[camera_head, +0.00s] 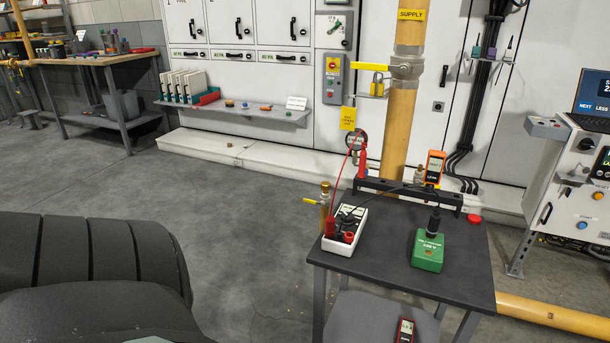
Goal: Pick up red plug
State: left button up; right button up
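A small table (385,262) with a dark top stands at lower right. A white instrument (359,224) lies at its left end, with an upright red plug-like piece (331,228) at its left and a second red piece (349,237) beside it. A red lead runs up from it to a red upright piece (362,160) by a round gauge. A red round cap (474,219) lies at the table's right back. I cannot tell for certain which red piece is the plug. Neither of my grippers is in view.
A green box (428,251) with a black piece on top stands on the table's right half. A black rack (407,194) with an orange meter (434,167) spans the back edge. A yellow pipe (400,125) rises behind. The floor (250,225) left of the table is clear.

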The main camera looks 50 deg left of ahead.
aim_at(330, 221)
jog(key=k+j, duration=0.25)
jog(key=j, duration=0.15)
jog(key=k+j, duration=0.55)
jog(key=j, duration=0.25)
